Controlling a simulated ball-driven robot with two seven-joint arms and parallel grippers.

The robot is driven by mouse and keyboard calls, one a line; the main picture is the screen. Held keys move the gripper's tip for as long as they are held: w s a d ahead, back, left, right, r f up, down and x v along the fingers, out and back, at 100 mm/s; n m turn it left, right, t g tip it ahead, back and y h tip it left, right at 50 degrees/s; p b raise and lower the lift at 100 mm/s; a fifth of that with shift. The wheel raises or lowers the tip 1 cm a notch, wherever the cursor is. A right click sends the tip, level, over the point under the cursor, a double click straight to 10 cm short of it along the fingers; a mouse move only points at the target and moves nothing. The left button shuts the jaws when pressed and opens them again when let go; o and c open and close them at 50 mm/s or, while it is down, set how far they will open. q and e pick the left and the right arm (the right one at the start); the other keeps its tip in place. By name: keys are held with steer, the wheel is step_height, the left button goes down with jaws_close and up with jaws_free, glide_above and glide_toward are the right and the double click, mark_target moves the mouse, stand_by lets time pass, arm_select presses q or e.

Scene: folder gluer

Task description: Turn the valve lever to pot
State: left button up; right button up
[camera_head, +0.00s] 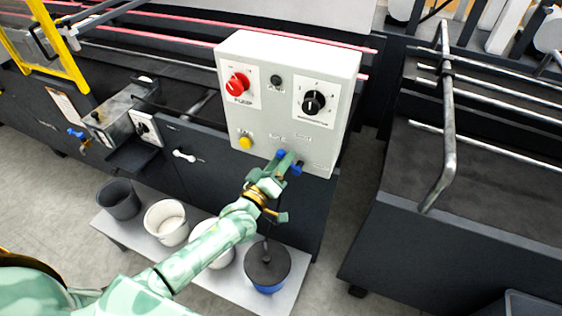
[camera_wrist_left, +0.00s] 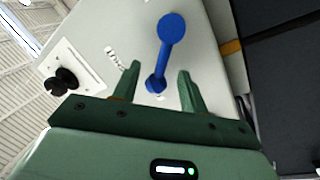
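The valve lever is blue and sits low on the front of a pale control box (camera_head: 262,110). In the left wrist view the lever (camera_wrist_left: 164,52) slants from its larger round end at the top to its smaller end between my fingers. My left gripper (camera_head: 288,163) is at the box's lower edge and partly hides the lever in the head view. In the wrist view my left gripper (camera_wrist_left: 158,78) is open, its fingers on either side of the lever's lower end with gaps. Whether they touch it is unclear. The small labels near the lever are unreadable. My right gripper is not in view.
The box also carries a red knob (camera_head: 237,84), a black knob (camera_head: 313,102) and a yellow button (camera_head: 245,143). Below, several pots, including a blue one with a dark lid (camera_head: 267,263), stand on a low shelf (camera_head: 228,284). A bent metal bar (camera_head: 447,130) rises at right.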

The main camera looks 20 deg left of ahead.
arm_select(q)
steer(key=v, duration=1.6)
steer(key=shift+s+p, duration=0.2)
steer(key=shift+p, duration=0.25)
steer(key=s+a+f+m+g, duration=0.1)
steer(key=s+f+m+g, duration=0.25)
steer(key=f, duration=0.45)
steer(key=s+a+f+m+g+y, duration=0.1)
steer(key=s+f+m+g, duration=0.2)
steer(key=f, duration=0.6)
steer(key=s+a+f+m+g, duration=0.1)
steer(key=s+f+m+g, duration=0.2)
steer(key=f, duration=0.5)
steer(key=s+f+g+y, duration=0.1)
steer(key=s+f+g, duration=0.3)
steer(key=s, duration=0.8)
steer(key=s+f+m+g+y, duration=0.1)
steer(key=s+f+g, duration=0.4)
steer(key=s+f, duration=0.4)
steer(key=s, duration=0.4)
steer(key=shift+f, duration=0.25)
